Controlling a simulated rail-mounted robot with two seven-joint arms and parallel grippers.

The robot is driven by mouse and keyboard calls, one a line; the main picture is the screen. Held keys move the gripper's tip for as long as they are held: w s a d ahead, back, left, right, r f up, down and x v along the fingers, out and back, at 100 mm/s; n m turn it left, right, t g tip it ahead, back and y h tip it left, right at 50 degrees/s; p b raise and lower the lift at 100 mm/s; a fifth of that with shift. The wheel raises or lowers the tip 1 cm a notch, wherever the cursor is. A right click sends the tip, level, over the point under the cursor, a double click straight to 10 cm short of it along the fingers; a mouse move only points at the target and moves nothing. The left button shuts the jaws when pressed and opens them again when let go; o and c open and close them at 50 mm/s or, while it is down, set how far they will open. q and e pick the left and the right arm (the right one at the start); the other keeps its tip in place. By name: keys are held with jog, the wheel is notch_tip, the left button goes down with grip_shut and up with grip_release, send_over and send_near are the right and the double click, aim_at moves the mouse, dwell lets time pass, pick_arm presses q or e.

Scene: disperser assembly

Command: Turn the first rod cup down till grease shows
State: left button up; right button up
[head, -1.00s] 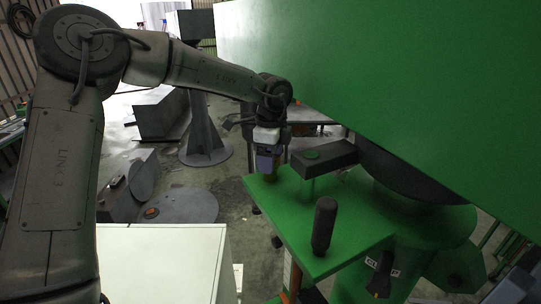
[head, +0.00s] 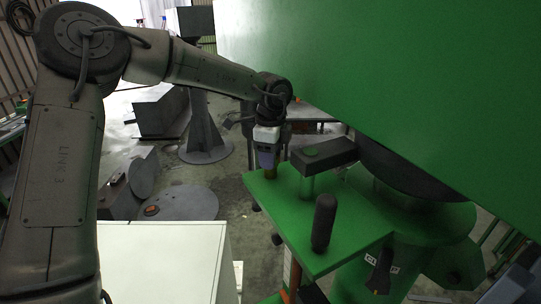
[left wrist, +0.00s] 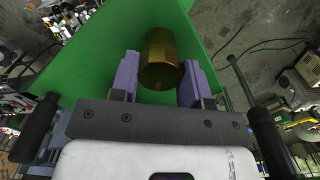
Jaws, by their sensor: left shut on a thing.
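The rod cup is a brass-coloured cylinder (left wrist: 160,62) between the two purple finger pads in the left wrist view. In the head view the cup (head: 270,174) shows as a small brass bit under the fingertips, at the left back corner of the green plate (head: 285,205). My left gripper (head: 268,160) points down over that corner and is shut on the cup; it also shows in the left wrist view (left wrist: 160,78). The cup's lower end and any thread are hidden. I see no grease. My right gripper is not in view.
A black upright handle (head: 323,222) stands on the plate. A dark bar on a metal post (head: 325,153) is close right of my gripper. A large green body (head: 400,90) fills the upper right. A pale cabinet (head: 165,255) stands at the lower left.

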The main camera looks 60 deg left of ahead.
pick_arm(q)
jog(key=shift+f+m+b, duration=0.15)
jog(key=shift+m+b, duration=0.8)
jog(key=shift+m, duration=0.15)
jog(key=m+b, duration=0.2)
jog(key=m, duration=0.1)
jog(key=shift+m, duration=0.4)
jog(key=m+b, duration=0.1)
jog(key=m, duration=0.2)
jog(key=shift+m, duration=0.3)
jog(key=m, duration=0.4)
jog(key=shift+r+m, duration=0.2)
jog(key=shift+m, duration=0.1)
jog(key=m, duration=0.9)
jog(key=shift+p, duration=0.3)
jog(key=m+p, duration=0.1)
jog(key=m, duration=0.4)
jog(key=shift+m+p, duration=0.45)
jog(key=shift+m, duration=1.65)
